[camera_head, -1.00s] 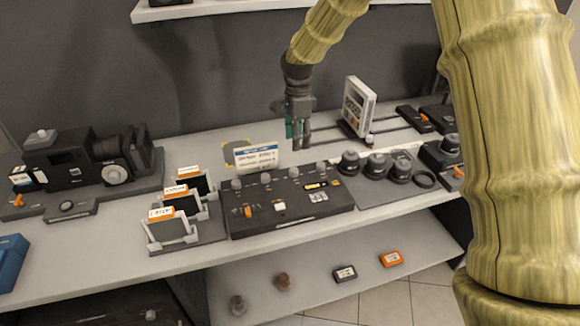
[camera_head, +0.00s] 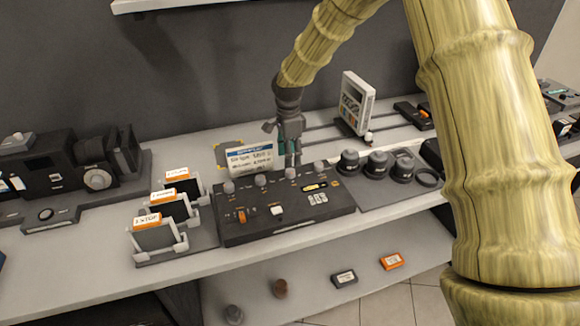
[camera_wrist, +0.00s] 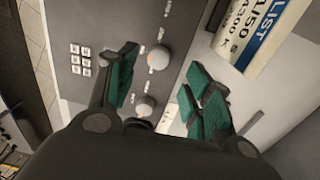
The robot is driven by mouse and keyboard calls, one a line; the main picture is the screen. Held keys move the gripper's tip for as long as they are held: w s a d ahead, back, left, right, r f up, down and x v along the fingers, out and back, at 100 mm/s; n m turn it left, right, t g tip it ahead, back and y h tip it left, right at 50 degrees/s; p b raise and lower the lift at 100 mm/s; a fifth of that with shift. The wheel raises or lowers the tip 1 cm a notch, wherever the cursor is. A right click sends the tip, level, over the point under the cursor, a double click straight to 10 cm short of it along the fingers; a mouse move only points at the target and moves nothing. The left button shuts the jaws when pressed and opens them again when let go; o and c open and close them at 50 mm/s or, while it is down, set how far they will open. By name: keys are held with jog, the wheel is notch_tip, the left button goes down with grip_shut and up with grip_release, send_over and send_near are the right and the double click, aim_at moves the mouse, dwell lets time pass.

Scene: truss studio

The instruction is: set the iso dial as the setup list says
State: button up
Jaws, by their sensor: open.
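The dark control panel (camera_head: 285,218) lies on the bench with a row of grey round dials along its back edge. Their labels are too small to read, so I cannot tell which is the iso dial. My gripper (camera_head: 289,158) is open and empty, at the panel's back edge, right of the card. In the wrist view two dials (camera_wrist: 158,57) and (camera_wrist: 145,107) show between its green-padded fingers (camera_wrist: 165,90).
Labelled slides in a rack (camera_head: 160,222) stand left of the panel. Round lens-like pieces (camera_head: 377,164) sit on a mat to the right. A camera (camera_head: 60,165) is at the left.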

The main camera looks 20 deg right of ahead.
aim_at(290, 170)
jog(key=shift+s+f+p, duration=0.15)
jog(key=shift+f+p, duration=0.25)
jog(key=shift+f, duration=1.05)
jog(key=shift+s+f+p, duration=0.1)
jog(key=shift+f+p, duration=0.25)
jog(key=shift+f, duration=1.05)
jog(key=c, duration=1.1)
